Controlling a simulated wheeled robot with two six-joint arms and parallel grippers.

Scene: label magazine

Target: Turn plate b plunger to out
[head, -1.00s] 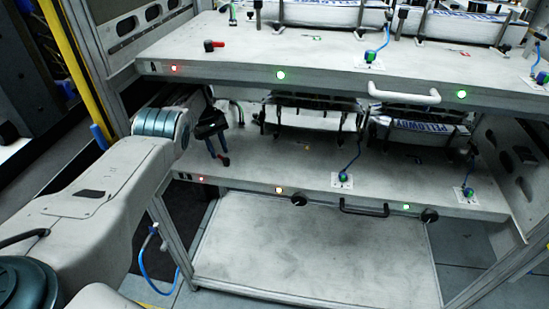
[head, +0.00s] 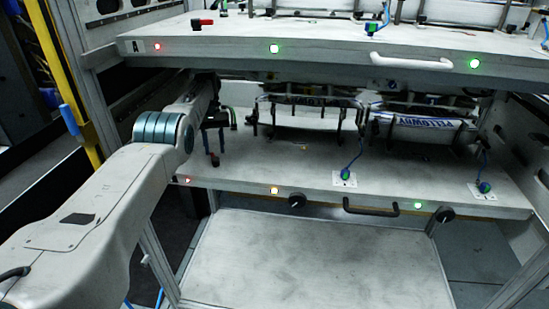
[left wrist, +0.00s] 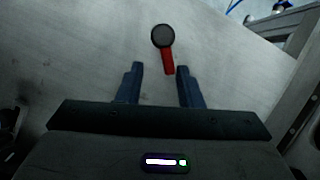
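The lower plate (head: 250,172), which I take to be plate b, has a plunger (head: 214,159) near its left end. In the left wrist view the plunger has a dark round knob (left wrist: 162,36) and a short red handle (left wrist: 168,62) pointing back towards my gripper. My left gripper (head: 213,145) is just above it, under the upper plate. In the left wrist view its two fingers (left wrist: 160,70) are apart, with the handle's near end between the tips, closer to the right finger. No contact shows. My right gripper is not in view.
The upper plate (head: 330,58) overhangs the lower one, with its own red-handled plunger (head: 203,23) and a white handle (head: 411,61). The lower plate carries magazines (head: 425,124), a blue-tubed fitting (head: 345,174) and a black front handle (head: 371,208). A frame post stands at left.

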